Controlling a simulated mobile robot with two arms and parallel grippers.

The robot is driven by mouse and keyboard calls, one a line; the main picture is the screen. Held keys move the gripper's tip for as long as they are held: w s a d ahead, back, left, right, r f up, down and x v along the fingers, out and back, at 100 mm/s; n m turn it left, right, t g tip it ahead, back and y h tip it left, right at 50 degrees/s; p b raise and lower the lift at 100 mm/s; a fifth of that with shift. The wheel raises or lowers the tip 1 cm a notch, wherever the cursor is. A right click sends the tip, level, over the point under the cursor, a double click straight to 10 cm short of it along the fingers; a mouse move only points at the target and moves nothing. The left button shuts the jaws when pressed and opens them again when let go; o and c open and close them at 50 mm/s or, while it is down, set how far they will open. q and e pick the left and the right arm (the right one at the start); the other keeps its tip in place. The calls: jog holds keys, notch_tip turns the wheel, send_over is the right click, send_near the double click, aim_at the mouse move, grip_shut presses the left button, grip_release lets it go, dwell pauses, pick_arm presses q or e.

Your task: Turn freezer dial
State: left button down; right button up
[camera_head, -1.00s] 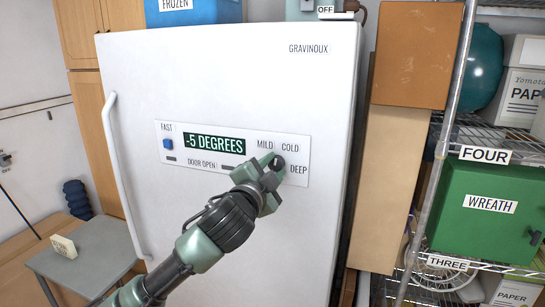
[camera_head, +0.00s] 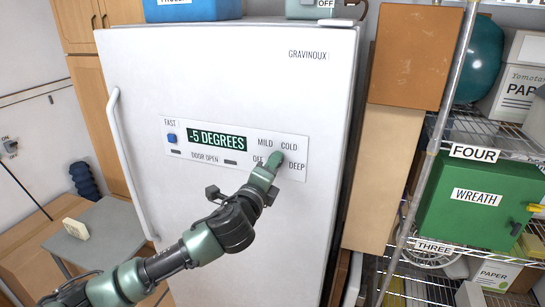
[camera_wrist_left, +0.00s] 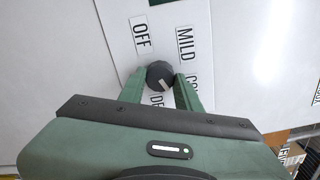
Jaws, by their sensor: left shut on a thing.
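The white freezer (camera_head: 225,75) has a control panel (camera_head: 190,160) whose green display (camera_head: 216,140) reads "-5 DEGREES". Labels OFF, MILD, COLD and DEEP surround the dial. In the left wrist view the dial (camera_wrist_left: 159,74) is a round black knob with a pale line on its face; where the line points is hard to tell. My left gripper (camera_head: 272,164) reaches the panel from below, and it mostly hides the dial in the head view. In the left wrist view its green fingers (camera_wrist_left: 161,88) are closed on the dial from both sides. My right gripper is out of view.
The freezer's long handle (camera_head: 132,165) runs down its left edge. A wire shelf (camera_head: 480,137) with a green box (camera_head: 480,200) stands at the right, beyond stacked brown boxes (camera_head: 385,175). A small grey table (camera_head: 110,230) is at the lower left.

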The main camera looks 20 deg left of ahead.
pick_arm(q)
jog(key=shift+f+m+p, duration=0.15)
jog(key=shift+m+p, duration=2.75)
jog(key=shift+m, duration=0.9)
jog(key=shift+f, duration=0.1)
jog(key=c, duration=1)
grip_release()
jog(key=shift+c, duration=0.2)
jog(key=shift+o, duration=0.2)
